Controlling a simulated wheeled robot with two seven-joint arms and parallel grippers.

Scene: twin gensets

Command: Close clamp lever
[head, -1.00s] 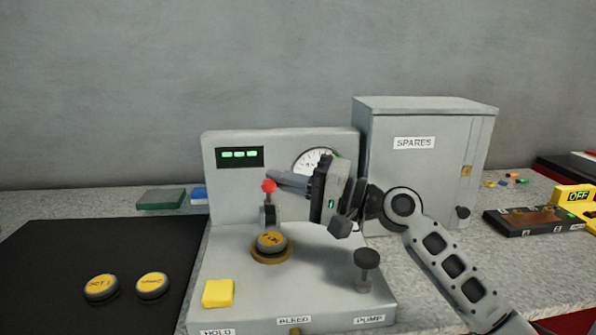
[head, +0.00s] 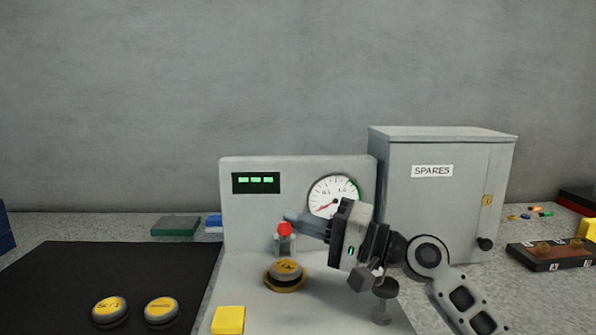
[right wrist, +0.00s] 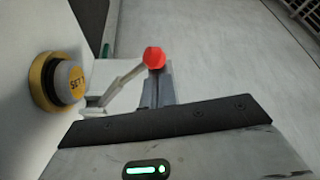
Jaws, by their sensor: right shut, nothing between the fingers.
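The clamp lever has a red ball knob (head: 284,229) and stands upright on the grey machine, behind a round yellow-ringed button (head: 286,272). In the right wrist view the red knob (right wrist: 154,57) tops a slanted pale lever arm (right wrist: 127,77) rising from a light bracket. My right gripper (head: 290,218) is shut and empty, pointing left, with its fingertips close beside the knob. In the right wrist view the shut fingers (right wrist: 157,88) end just at the knob; I cannot tell whether they touch it. My left gripper is not in view.
The grey machine's back panel (head: 298,178) carries a gauge and a green display. A SPARES cabinet (head: 425,198) stands close on the right. A yellow block (head: 228,319) is at front left. A black mat (head: 80,275) with two round buttons lies left.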

